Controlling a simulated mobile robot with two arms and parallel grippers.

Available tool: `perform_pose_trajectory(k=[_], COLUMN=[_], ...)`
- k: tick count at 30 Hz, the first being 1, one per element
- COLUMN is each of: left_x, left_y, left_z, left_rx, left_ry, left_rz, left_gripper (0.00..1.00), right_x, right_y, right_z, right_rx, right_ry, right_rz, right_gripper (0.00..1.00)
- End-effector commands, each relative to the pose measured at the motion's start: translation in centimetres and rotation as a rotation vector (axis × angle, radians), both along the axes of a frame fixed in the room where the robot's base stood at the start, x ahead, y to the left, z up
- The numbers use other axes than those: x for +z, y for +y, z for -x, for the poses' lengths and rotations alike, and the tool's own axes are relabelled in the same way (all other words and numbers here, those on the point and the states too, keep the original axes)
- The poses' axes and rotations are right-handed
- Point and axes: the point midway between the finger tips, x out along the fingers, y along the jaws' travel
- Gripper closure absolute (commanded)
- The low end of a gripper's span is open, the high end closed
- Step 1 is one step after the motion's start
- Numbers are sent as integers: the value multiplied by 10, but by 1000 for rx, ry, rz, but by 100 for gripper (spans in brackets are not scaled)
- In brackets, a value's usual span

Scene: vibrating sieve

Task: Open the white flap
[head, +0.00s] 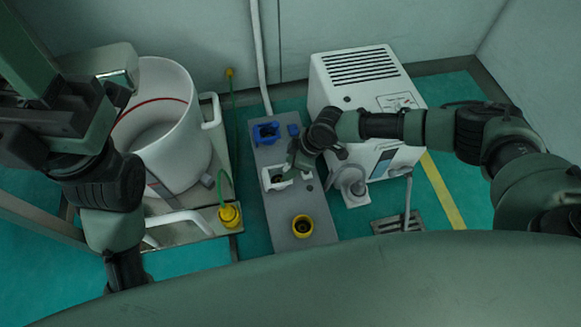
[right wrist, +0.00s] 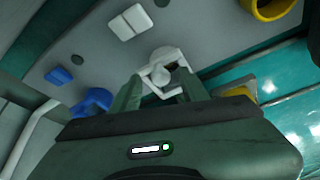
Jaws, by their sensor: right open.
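The white socket housing with its flap (head: 272,180) is on a grey panel (head: 262,209), between a blue socket and a yellow one. In the right wrist view, the white fitting (right wrist: 161,56) shows a rounded part and a squared frame close to my fingertips. I cannot tell how far the flap is lifted. My right gripper (head: 291,162) is open at the white fitting, its two fingers on either side of the frame; contact is unclear. It partly hides the fitting in the head view. My left arm is at the left, and its finger state is unclear.
The blue socket (head: 266,133) is behind and the yellow socket (head: 302,227) in front. A small white two-part plate (right wrist: 130,22) is beside the white fitting. A white vented machine (head: 345,95) stands right, a large white drum (head: 190,150) left.

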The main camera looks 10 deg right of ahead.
Motion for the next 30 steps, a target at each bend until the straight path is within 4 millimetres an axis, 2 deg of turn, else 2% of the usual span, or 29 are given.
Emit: perform_pose_trajectory(k=[7,12,30], left_x=[1,1,1], left_y=[0,0,0], left_z=[0,0,0], left_rx=[0,0,0], left_ry=[-2,-2,-2], left_rz=[0,0,0], left_gripper=[64,64,64], right_x=[0,0,0], right_y=[0,0,0], right_z=[0,0,0], right_rx=[0,0,0], right_ry=[0,0,0], right_rz=[0,0,0], right_gripper=[55,100,100])
